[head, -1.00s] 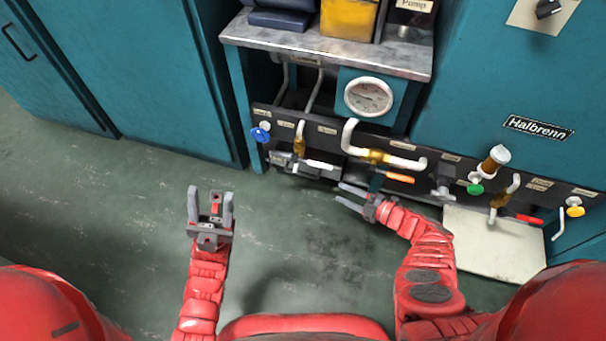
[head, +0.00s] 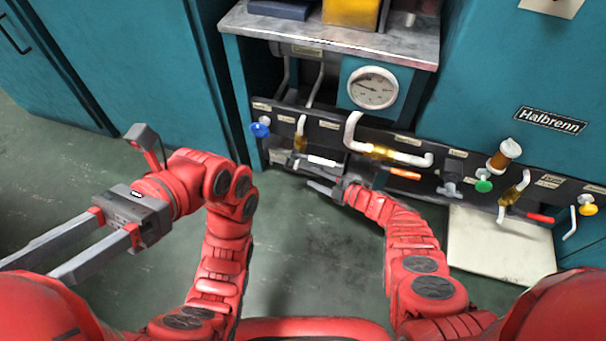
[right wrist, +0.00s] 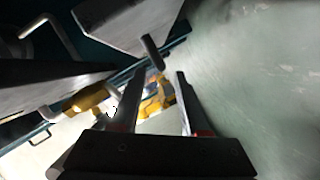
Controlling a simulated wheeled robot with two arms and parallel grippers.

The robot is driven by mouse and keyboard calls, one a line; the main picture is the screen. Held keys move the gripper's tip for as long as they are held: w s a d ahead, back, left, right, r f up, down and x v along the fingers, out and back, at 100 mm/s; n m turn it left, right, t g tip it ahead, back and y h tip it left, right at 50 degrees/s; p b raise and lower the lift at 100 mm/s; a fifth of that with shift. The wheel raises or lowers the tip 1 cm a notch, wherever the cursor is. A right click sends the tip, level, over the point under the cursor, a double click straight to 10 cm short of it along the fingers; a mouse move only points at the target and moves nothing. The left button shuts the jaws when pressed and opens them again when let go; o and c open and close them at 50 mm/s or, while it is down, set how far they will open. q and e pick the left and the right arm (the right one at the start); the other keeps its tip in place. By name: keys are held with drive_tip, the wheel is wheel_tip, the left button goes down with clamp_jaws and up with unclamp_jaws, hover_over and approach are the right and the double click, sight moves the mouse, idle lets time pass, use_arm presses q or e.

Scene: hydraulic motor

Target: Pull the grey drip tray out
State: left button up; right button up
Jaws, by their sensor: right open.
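The grey drip tray (head: 279,157) sits low under the black valve panel, below the gauge, and is partly hidden by the panel and levers. In the right wrist view a grey box-like body (right wrist: 125,18), which looks like the tray, has a short dark bar handle (right wrist: 153,52) standing off it. My right gripper (head: 318,188) is open and empty, just in front of and below the tray. In the right wrist view its fingers (right wrist: 155,75) point towards the handle, which lies just beyond the tips, apart from them. My left gripper (head: 35,270) is open and empty at the far left.
The black valve panel (head: 410,145) with several coloured knobs and levers overhangs the tray area. A gauge (head: 373,87) sits above it. A pale flat plate (head: 500,245) lies at the right. Teal cabinets (head: 110,70) stand at the left.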

sight(303, 172)
drive_tip(key=b+x, duration=0.1)
drive_tip(key=x, duration=0.1)
drive_tip(key=shift+w+a, duration=0.15)
drive_tip(key=shift+w, duration=0.1)
drive_tip(key=b+x, duration=0.2)
drive_tip(key=shift+w+a+f, duration=0.1)
drive_tip(key=shift+a+f, duration=0.1)
drive_tip(key=shift+a, duration=0.05)
use_arm(q)
drive_tip(key=s+a+f+m+t, duration=0.1)
drive_tip(key=s+a+f+t, duration=0.4)
drive_tip(key=a+f+t, duration=0.1)
drive_tip(key=shift+f+m+t+y, duration=0.25)
drive_tip(key=shift+m+t+y, duration=0.05)
drive_tip(key=shift+m+t, duration=0.1)
use_arm(e)
drive_tip(key=shift+w+a, duration=0.2)
drive_tip(key=shift+a, duration=0.05)
drive_tip(key=shift+r, duration=0.1)
drive_tip(key=shift+c, duration=0.2)
clamp_jaws()
